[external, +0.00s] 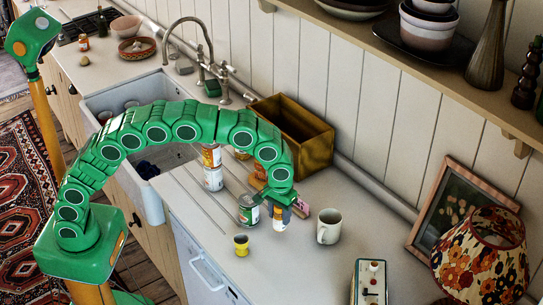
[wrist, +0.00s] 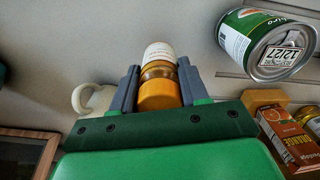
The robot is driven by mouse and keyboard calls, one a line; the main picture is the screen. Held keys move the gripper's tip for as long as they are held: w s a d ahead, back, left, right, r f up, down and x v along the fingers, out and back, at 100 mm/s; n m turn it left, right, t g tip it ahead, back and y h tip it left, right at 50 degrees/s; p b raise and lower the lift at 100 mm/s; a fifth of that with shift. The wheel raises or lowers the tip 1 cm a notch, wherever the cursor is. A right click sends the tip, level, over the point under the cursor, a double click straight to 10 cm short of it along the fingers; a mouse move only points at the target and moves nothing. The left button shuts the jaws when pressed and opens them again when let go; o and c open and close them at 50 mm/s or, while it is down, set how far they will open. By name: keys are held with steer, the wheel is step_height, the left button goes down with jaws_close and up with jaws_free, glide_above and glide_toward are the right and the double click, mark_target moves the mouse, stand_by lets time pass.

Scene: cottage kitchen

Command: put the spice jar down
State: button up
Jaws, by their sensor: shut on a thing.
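The spice jar (external: 280,220) has a white label and an orange-brown end. In the external view it is upright at the counter, below my gripper (external: 281,205); I cannot tell whether its base touches the counter. In the wrist view the jar (wrist: 158,70) sits between the two grey fingers of my gripper (wrist: 158,85), which are shut on it. The white counter (external: 290,265) is bare just in front of the jar. My arm hides part of the area behind it.
A green-and-white can (external: 248,210) stands close to the jar's left, and a white mug (external: 328,227) to its right. A yellow egg cup (external: 241,245) is nearer the front. A wooden box (external: 305,140) stands behind. A lamp (external: 482,255) is at right.

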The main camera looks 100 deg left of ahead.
mark_target(281, 222)
steer(key=shift+w+f, duration=0.25)
steer(key=shift+f, duration=1.55)
steer(key=shift+f, duration=0.1)
steer(key=o, duration=1.1)
steer(key=shift+o, duration=0.2)
